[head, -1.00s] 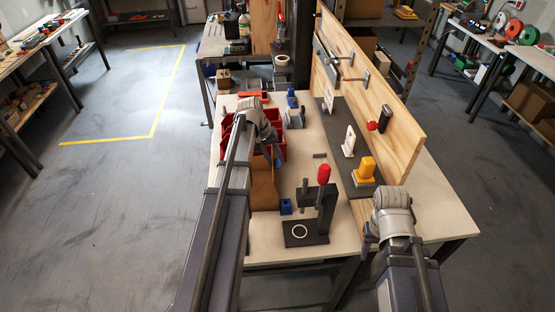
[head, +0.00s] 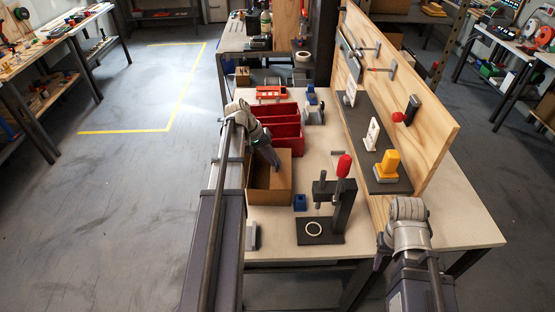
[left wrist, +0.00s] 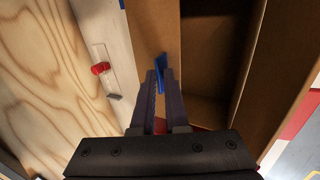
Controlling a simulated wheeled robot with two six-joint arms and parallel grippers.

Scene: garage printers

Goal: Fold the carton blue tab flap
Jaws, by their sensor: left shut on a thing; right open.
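The open brown carton (head: 283,180) stands on the bench in front of the red bins. My left gripper (head: 273,158) reaches over it from the left. In the left wrist view, the left gripper (left wrist: 160,82) is shut on the small blue tab (left wrist: 161,66) at the edge of a brown flap (left wrist: 152,30). That flap stands beside the carton's dark open inside (left wrist: 212,55). In the head view the arm and fingers hide the tab and part of the carton. My right gripper (head: 384,256) is at the bench's front right, apart from the carton; its fingertips are hardly visible.
Red bins (head: 285,110) stand behind the carton. A black press with a red handle (head: 343,166) and a small blue block (head: 300,202) are to its right. A wooden board (head: 425,125) rises along the bench's right side, with a yellow part (head: 389,162) before it.

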